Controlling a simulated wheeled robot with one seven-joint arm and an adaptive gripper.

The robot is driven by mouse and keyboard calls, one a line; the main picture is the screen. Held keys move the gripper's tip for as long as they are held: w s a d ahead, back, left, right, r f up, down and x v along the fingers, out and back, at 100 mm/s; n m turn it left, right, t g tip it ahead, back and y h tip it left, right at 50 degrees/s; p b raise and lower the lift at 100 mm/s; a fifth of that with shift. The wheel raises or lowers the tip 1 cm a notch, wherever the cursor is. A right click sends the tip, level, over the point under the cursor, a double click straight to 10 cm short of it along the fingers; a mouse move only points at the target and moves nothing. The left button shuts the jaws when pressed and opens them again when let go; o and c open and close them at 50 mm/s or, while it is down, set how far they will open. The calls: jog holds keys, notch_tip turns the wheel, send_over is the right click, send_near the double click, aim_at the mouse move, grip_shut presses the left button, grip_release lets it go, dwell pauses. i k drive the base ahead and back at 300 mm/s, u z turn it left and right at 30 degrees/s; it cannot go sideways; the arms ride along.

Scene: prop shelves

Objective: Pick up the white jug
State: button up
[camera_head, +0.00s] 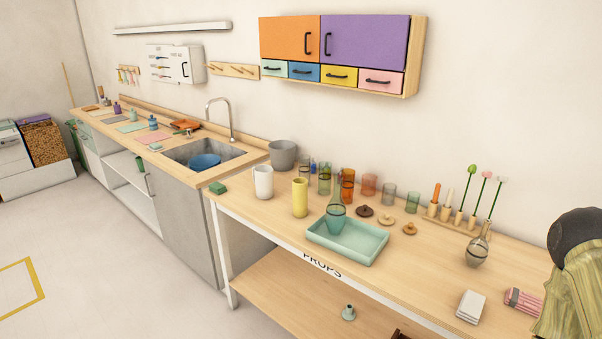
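A white jug (263,181), a plain tall rounded-cylinder shape, stands upright near the left end of the wooden prop table (410,273). No handle can be made out on it at this size. A yellow cylinder (300,197) stands just right of it, and a grey pot (282,155) stands behind it. The jug is not covered by anything in this view. My gripper is not in view.
A mint tray (348,241) with a teal glass bottle (336,214) lies right of the jug. Several glasses stand behind. A green block (217,188) and the sink (204,155) are to the left. A dark ball above draped yellowish cloth (572,295) fills the right edge.

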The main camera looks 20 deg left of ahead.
aim_at(262, 174)
jog(key=u, duration=0.25)
jog(key=k, duration=0.35)
jog(key=u, duration=1.05)
jog(key=k, duration=1)
jog(key=u, duration=1.15)
jog(key=i, duration=1.1)
jog(key=u, duration=0.35)
jog(key=i, duration=3.3)
jog(key=z, duration=1.45)
jog(key=i, duration=0.95)
jog(key=z, duration=1.25)
jog(key=i, duration=0.45)
jog(key=z, duration=0.2)
